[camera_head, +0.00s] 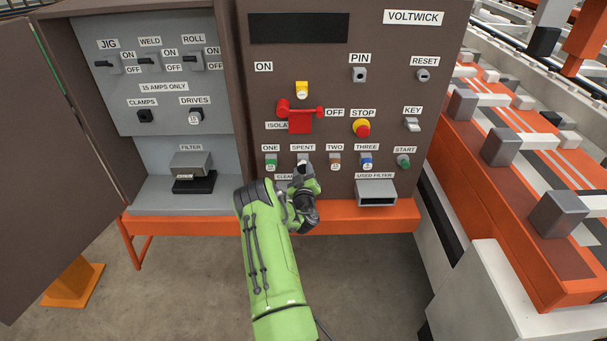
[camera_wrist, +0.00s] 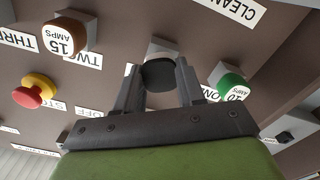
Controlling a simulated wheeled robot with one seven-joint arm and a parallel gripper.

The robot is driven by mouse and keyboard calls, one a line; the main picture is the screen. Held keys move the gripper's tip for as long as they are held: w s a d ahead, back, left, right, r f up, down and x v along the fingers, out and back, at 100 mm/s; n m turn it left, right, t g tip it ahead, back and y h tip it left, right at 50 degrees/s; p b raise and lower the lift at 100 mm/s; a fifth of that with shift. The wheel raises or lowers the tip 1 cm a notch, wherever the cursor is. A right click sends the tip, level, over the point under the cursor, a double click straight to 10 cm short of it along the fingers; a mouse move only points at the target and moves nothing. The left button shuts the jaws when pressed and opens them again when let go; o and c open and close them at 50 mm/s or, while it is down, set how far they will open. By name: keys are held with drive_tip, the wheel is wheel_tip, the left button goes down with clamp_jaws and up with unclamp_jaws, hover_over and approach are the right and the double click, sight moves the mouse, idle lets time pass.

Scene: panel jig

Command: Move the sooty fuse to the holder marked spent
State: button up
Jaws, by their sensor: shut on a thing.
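My gripper (camera_head: 304,177) is at the holder marked spent (camera_head: 303,159) on the brown panel, between holders one and two. In the wrist view its two fingers (camera_wrist: 157,82) are shut on a black, sooty fuse (camera_wrist: 159,72). The fuse is right in front of the pale spent holder (camera_wrist: 160,47); I cannot tell whether it is seated. In the head view my gripper hides the fuse and part of the holder.
A green 10-amp fuse (camera_wrist: 232,88) and a brown 15-amp fuse (camera_wrist: 64,36) flank my gripper. The blue fuse (camera_head: 366,160) is in holder three. The used filter box (camera_head: 376,192) projects at lower right. A red isolator lever (camera_head: 300,112) and stop button (camera_head: 362,128) are above.

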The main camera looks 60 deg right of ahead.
drive_tip(key=shift+w+d, duration=0.3)
drive_tip(key=shift+d, duration=0.25)
drive_tip(key=o, duration=1.2)
drive_tip(key=shift+o, duration=0.2)
drive_tip(key=b+v, duration=0.2)
drive_tip(key=v, duration=1.3)
drive_tip(key=shift+a, duration=0.35)
drive_tip(key=shift+s, duration=0.15)
